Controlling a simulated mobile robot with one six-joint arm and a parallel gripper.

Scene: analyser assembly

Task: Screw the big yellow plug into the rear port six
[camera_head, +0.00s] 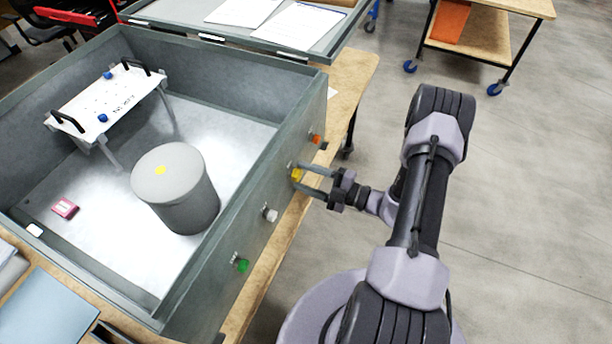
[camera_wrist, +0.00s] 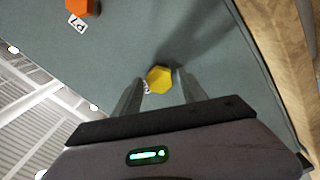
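The big yellow plug (camera_head: 297,174) is a hexagonal piece at the outer side wall of the grey analyser case (camera_head: 262,190). In the wrist view the plug (camera_wrist: 160,79) appears face-on against the grey wall, between my two fingertips. My gripper (camera_head: 298,175) reaches in from the right, with one finger on each side of the plug and close against it. It appears shut on the plug. The port behind the plug is hidden, so I cannot tell how deep it sits. A small label beside it is mostly covered by a finger.
An orange plug (camera_head: 316,138) sits farther along the wall, with a P7 label (camera_wrist: 78,23) in the wrist view. A white plug (camera_head: 270,214) and a green plug (camera_head: 240,264) are nearer. The wooden table edge (camera_head: 262,292) runs below the wall.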

